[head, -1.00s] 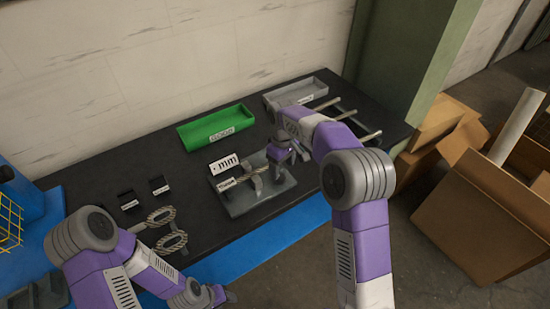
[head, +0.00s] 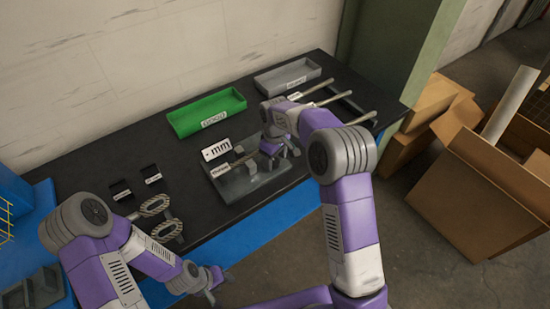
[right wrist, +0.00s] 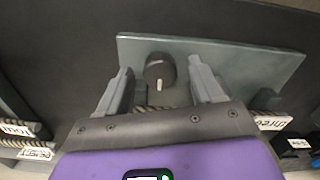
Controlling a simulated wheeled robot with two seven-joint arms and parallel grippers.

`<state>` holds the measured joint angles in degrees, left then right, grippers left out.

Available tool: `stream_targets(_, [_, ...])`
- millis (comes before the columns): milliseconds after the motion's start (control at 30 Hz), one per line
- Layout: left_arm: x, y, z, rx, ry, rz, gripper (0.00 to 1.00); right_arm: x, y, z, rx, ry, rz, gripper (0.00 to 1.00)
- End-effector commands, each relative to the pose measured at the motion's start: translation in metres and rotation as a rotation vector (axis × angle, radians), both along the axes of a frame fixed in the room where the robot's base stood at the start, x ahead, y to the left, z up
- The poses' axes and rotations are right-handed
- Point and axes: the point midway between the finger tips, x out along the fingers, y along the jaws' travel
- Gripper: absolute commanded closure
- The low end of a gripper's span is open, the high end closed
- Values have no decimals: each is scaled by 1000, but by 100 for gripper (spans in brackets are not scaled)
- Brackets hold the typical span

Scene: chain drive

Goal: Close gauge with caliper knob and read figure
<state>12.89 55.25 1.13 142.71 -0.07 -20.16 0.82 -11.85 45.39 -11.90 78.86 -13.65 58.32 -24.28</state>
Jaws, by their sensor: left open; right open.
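The gauge stands on a grey plate (head: 236,188) on the black bench, with an "mm" tag (head: 217,149) and a small label (head: 221,170) at its left. In the right wrist view, the dark round caliper knob (right wrist: 159,68) with a pale pointer mark stands in front of the grey plate (right wrist: 235,68). My right gripper (right wrist: 161,88) is open, one finger on each side of the knob, with gaps visible. It also shows over the plate's right part in the head view (head: 285,150). My left gripper (head: 214,280) is open and empty, low before the bench. The figure cannot be read.
A green tray (head: 185,124) and a grey tray (head: 270,86) stand at the back. Several rods (head: 330,98) lie at the right. Two chain loops (head: 160,219) and small black blocks (head: 121,190) lie left of the plate. Cardboard boxes (head: 470,200) stand on the floor at right.

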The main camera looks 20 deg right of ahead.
Motion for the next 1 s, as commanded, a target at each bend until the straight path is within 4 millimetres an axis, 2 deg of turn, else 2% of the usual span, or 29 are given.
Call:
stream_targets(33, [0, 0, 0, 0, 0, 0, 50, 0, 0, 0, 0, 0, 0, 33])
stream_targets(67, [0, 0, 0, 0, 0, 0, 50, 0, 0, 0, 0, 0, 0, 38])
stream_targets(400, [0, 0, 0, 0, 0, 0, 50, 0, 0, 0, 0, 0, 0, 89])
stream_targets(733, [0, 0, 3, 0, 0, 0, 50, 0, 0, 1, 0, 0, -50, 89])
stream_targets(1000, [0, 0, 11, 0, 0, 0, 50, 0, 0, 2, 0, -1, -225, 89])
